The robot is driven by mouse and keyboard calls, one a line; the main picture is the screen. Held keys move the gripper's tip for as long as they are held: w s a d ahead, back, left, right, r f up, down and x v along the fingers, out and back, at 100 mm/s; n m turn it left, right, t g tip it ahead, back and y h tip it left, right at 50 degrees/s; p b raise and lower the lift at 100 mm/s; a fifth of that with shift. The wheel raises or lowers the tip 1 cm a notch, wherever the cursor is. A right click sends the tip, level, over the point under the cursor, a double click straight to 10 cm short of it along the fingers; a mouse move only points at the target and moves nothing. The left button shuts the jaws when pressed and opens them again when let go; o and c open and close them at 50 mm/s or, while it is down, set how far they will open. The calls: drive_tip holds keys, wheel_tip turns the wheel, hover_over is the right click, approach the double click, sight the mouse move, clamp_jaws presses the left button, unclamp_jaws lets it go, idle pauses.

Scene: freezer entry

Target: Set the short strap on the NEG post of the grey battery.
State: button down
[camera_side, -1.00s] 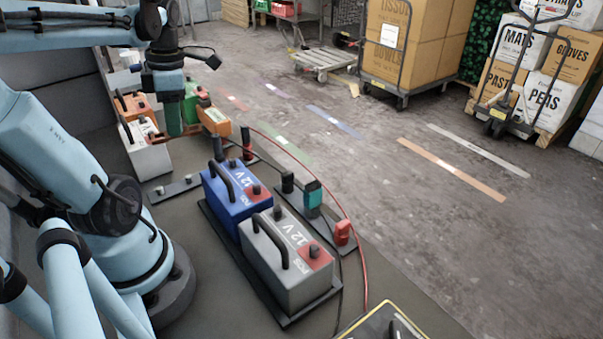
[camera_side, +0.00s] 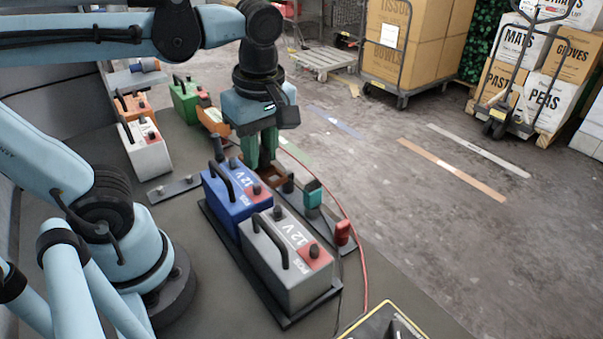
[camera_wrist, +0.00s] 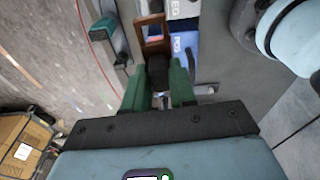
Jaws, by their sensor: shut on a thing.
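The grey battery (camera_side: 285,272) stands upright at the near end of a dark tray. It has a black handle, a red patch with a dark post at its right, and a small dark post (camera_side: 278,212) at its far end. My gripper (camera_side: 262,163), with green fingers, is just beyond the blue battery, above its far end. In the wrist view it is shut on the dark block (camera_wrist: 157,72) of a brown, open-framed strap (camera_wrist: 152,30). The strap's brown part (camera_side: 275,180) shows below the fingers in the side view. The fingers hide part of it.
A teal-capped piece (camera_side: 313,195) and a red-capped piece (camera_side: 342,233) stand to the right, beside a red cable (camera_side: 362,275). White, orange and green batteries stand at the back left.

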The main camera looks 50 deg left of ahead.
sight(264, 169)
drive_tip(key=shift+s+d+m, duration=0.1)
drive_tip(key=shift+d+m, duration=0.2)
drive_tip(key=shift+d, duration=0.25)
drive_tip(key=shift+f, duration=0.1)
drive_tip(key=shift+f, duration=1.9)
drive_tip(key=shift+f, duration=1.4)
drive_tip(key=c, duration=0.8)
unclamp_jaws()
drive_tip(key=shift+c, duration=0.2)
drive_tip(key=r, duration=0.4)
drive_tip(key=d+r, duration=0.1)
drive_tip(key=r, duration=0.7)
drive_tip(key=shift+d, duration=0.2)
